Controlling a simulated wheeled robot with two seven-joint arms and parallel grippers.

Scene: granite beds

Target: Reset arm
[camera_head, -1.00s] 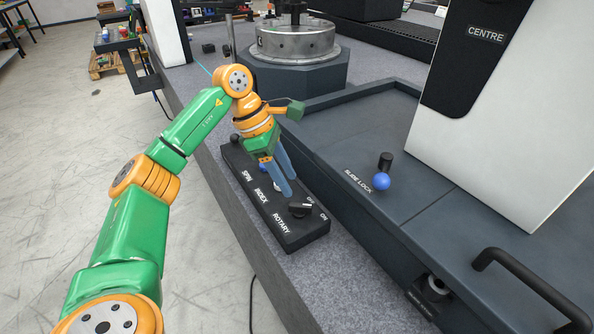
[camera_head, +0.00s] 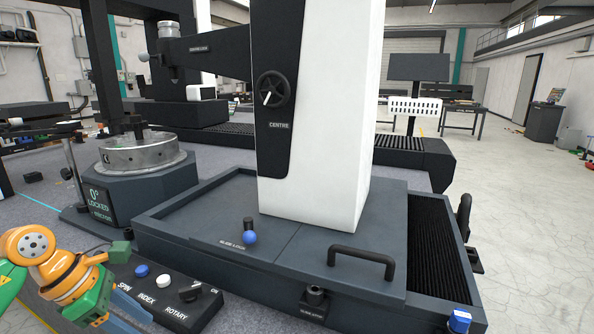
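My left arm comes in at the lower left, green and orange. Its gripper (camera_head: 130,317) has blue-grey fingers that appear apart with nothing between them, beside the control panel (camera_head: 190,317) near the lower edge. The fingertips are partly cut off by the picture's edge. The panel carries a blue button (camera_head: 142,271), a white button (camera_head: 163,281) and a black rotary knob (camera_head: 189,291), labelled SPIN, INDEX and ROTARY. My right arm and gripper are not in view.
A round metal table (camera_head: 140,155) on a dark base reading "0° LOCKED" stands left. A white column (camera_head: 335,120) rises from a dark slide bed with a blue-ended slide lock (camera_head: 249,237) and a black handle (camera_head: 361,258). Open floor (camera_head: 520,220) lies at the right.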

